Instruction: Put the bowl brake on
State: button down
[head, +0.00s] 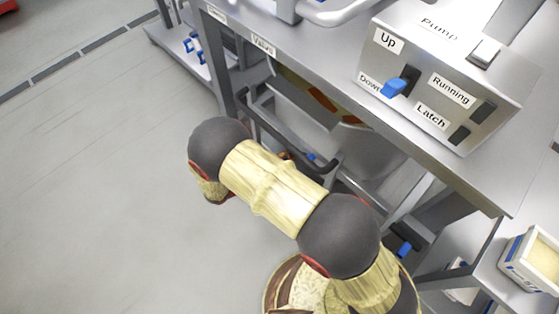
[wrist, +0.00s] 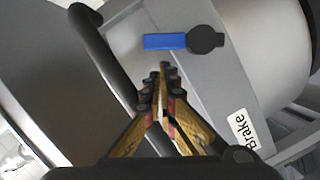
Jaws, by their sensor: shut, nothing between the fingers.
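The brake lever shows in the wrist view as a blue handle (wrist: 165,41) on a round dark pivot (wrist: 206,40), mounted on a grey panel. A white "Brake" label (wrist: 244,129) is on the same panel, to the lower right. The bowl (wrist: 262,40) is the pale rounded body at the right. My gripper (wrist: 163,68) is shut and empty, its fingertips just below the blue handle in the picture; I cannot tell whether they touch it. In the head view my arm hides the gripper and most of the bowl (head: 371,142) is under the table.
A dark curved bar (wrist: 100,52) runs close to the left of my fingers. In the head view a steel table (head: 300,55) carries the pump box (head: 475,75) with a blue switch (head: 394,88). Open floor (head: 90,190) lies to the left.

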jog(key=shift+b+x, duration=0.35)
jog(key=shift+x, duration=1.65)
